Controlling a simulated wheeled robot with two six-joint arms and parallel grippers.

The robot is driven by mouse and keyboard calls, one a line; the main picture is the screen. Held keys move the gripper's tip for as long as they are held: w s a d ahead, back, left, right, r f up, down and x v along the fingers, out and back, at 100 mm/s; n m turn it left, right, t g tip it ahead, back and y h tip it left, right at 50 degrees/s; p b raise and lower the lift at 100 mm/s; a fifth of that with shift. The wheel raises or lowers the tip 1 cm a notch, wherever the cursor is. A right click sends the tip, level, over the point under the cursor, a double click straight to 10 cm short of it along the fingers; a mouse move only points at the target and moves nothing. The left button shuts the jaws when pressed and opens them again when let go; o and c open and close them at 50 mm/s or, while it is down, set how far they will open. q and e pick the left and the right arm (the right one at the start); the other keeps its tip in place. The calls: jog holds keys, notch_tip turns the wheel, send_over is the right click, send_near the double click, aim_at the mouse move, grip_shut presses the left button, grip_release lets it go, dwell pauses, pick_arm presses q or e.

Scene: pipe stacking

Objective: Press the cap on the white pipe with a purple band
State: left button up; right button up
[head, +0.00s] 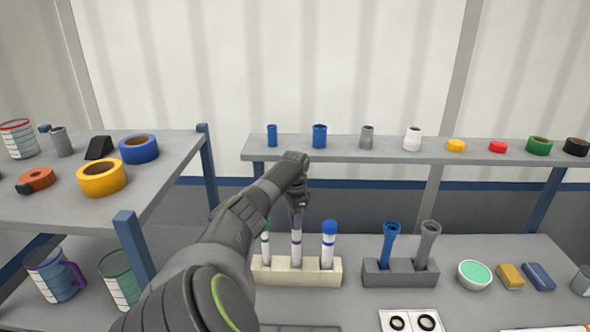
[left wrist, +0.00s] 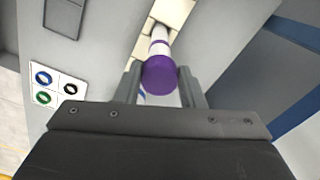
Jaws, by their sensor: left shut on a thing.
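The white pipe with a purple band (head: 296,250) stands upright in the middle of a cream rack (head: 329,276). My left gripper (head: 297,205) is directly above it, fingers down. In the left wrist view the gripper (left wrist: 160,92) is shut on a purple cap (left wrist: 160,76). The cap is in line with the pipe (left wrist: 159,42), at its top end. I cannot tell whether it is fully seated. My arm hides part of the rack's left side. My right gripper is not in view.
A white pipe with a green band (head: 265,246) stands left of the purple one, close to my arm. A blue-capped pipe (head: 328,243) stands to its right. A grey rack (head: 399,277) with blue and grey pipes is further right. A shelf (head: 400,149) with several small items runs behind.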

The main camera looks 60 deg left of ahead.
pick_arm(q)
jog(key=shift+f+b, duration=0.4)
jog(key=shift+f, duration=0.3)
jog(key=o, duration=1.4)
jog(key=shift+o, duration=0.2)
jog(key=shift+r, duration=0.15)
notch_tip(320, 180, up, 2)
jog(key=p, duration=0.2)
jog(key=shift+r+p, duration=0.2)
jog(key=shift+p, duration=0.15)
jog(key=shift+r, duration=2.2)
jog(key=shift+f, duration=0.15)
